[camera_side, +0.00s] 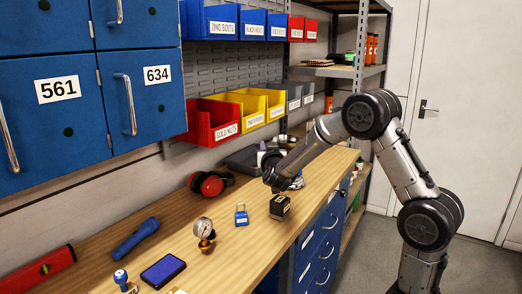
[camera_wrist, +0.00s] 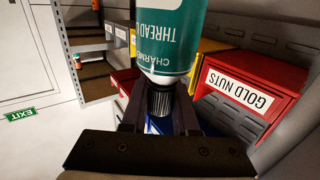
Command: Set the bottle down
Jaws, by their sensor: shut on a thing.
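The bottle (camera_wrist: 172,40) shows large in the wrist view, with a teal label, a white shoulder and a black ribbed cap. Its cap points down in that picture and the label lettering reads upside down. My gripper (camera_wrist: 158,118) is shut on the bottle at the cap end, with dark fingers on both sides of the cap. The far end of the bottle is cut off by the top of the frame. In the side view my gripper (camera_side: 273,180) is over the bench; the bottle is hard to make out there.
The wooden bench (camera_side: 297,228) holds a small dark boxy item (camera_side: 280,206) close to my gripper, a blue padlock (camera_side: 241,216), a gauge (camera_side: 204,231), a blue flashlight (camera_side: 136,238) and red earmuffs (camera_side: 208,183). A red bin (camera_side: 207,122) hangs behind. Bare wood shows along the front edge.

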